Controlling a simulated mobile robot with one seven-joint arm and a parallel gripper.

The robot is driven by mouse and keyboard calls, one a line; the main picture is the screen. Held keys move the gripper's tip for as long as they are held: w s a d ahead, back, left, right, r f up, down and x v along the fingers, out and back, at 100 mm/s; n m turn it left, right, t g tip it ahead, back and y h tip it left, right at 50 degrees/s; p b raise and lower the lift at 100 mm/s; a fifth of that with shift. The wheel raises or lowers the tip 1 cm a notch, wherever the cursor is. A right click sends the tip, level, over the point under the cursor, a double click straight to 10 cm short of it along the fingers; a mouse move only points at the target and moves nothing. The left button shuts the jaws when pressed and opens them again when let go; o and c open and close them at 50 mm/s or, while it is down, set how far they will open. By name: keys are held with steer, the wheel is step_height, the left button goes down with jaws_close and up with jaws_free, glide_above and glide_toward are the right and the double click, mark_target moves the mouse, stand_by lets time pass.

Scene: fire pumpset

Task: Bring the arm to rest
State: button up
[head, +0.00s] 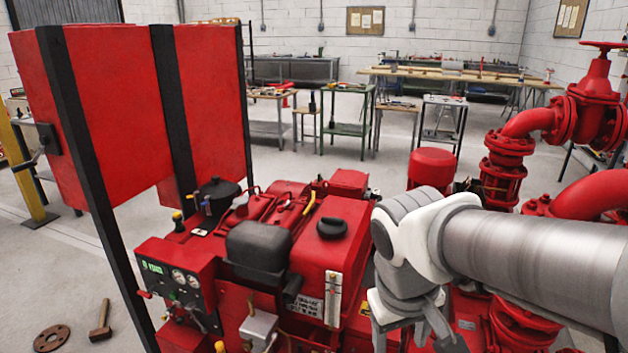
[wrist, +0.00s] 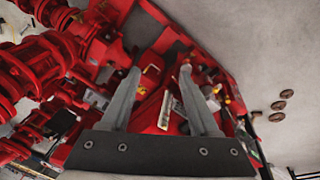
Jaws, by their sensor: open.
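My gripper (wrist: 160,69) shows in the wrist view with its two grey fingers apart and nothing between them. The red engine of the pumpset lies beyond the fingers; I cannot tell how far off it is. In the head view my grey and white arm (head: 540,255) reaches in from the right edge, over the right part of the red pumpset (head: 335,235). The arm bends down at its white joint.
Red pipes with a valve wheel (head: 603,46) rise at the right. A control panel (head: 172,275) and tall red panels (head: 110,110) stand at the left. A hammer (head: 100,320) and a round flange (head: 51,338) lie on the floor. Workbenches (head: 345,110) stand behind, with clear floor before them.

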steer(key=s+d+r+m+t+p, duration=0.1)
steer(key=s+r+p, duration=0.1)
steer(key=r+p, duration=0.7)
steer(key=s+d+r+m+t+y+p, duration=0.1)
steer(key=s+r+t+p, duration=0.1)
steer(key=r+p, duration=0.7)
step_height(320, 180, up, 5)
steer(key=shift+f+m+y, duration=0.1)
steer(key=shift+m+y, duration=0.2)
steer(key=shift+s, duration=0.1)
